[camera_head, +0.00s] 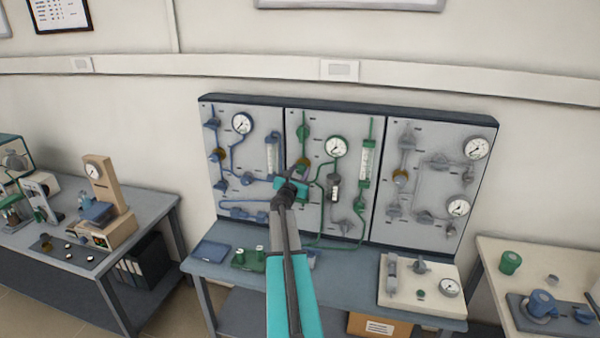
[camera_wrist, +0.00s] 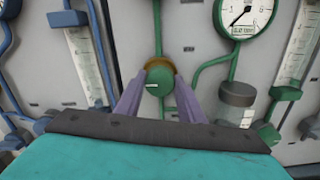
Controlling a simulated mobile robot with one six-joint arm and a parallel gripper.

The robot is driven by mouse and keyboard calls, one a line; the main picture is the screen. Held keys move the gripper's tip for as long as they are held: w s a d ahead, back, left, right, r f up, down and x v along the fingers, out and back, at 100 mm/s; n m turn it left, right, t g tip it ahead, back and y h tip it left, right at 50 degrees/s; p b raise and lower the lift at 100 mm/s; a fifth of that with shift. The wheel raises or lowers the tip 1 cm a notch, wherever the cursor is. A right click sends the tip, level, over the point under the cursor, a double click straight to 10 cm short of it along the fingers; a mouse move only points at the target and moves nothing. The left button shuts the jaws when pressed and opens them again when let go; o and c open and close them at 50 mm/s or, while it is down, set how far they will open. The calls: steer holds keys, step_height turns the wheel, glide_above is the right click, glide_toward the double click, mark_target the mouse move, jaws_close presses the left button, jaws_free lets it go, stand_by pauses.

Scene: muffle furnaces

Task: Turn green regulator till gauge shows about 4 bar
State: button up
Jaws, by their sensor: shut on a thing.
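The green regulator is a round green knob (camera_wrist: 159,82) with a brass-coloured ring behind it, on the middle panel in the wrist view. My gripper (camera_wrist: 159,77) has its two purple fingers on either side of the knob, shut on it. In the head view my gripper (camera_head: 301,172) reaches the left part of the middle panel and hides most of the regulator. The green-rimmed gauge (camera_head: 336,146) is up and right of my gripper. It also shows, cut off at the top, in the wrist view (camera_wrist: 245,12). Its needle points down-left, towards the low end; the exact value is not readable.
A blue-piped panel (camera_head: 240,180) is to the left and a grey-piped panel (camera_head: 425,185) to the right. Green pipes and flow tubes stand near. A bench (camera_head: 350,280) runs below.

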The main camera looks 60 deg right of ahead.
steer(key=shift+s+f+m+b, duration=0.15)
steer(key=shift+m+b, duration=0.55)
steer(key=shift+b, duration=0.9)
steer(key=m+b, duration=0.2)
steer(key=b, duration=0.2)
steer(key=m+b, duration=0.7)
steer(key=b, duration=0.4)
steer(key=shift+f, duration=0.1)
steer(key=m+b, duration=0.6)
steer(key=b, duration=0.3)
steer(key=shift+b, duration=0.4)
steer(key=m+b, duration=0.4)
steer(key=b, duration=0.1)
steer(key=shift+m+b, duration=0.3)
steer(key=shift+b, duration=0.1)
steer(key=shift+m, duration=0.3)
steer(key=o, duration=1)
steer(key=shift+o, duration=0.2)
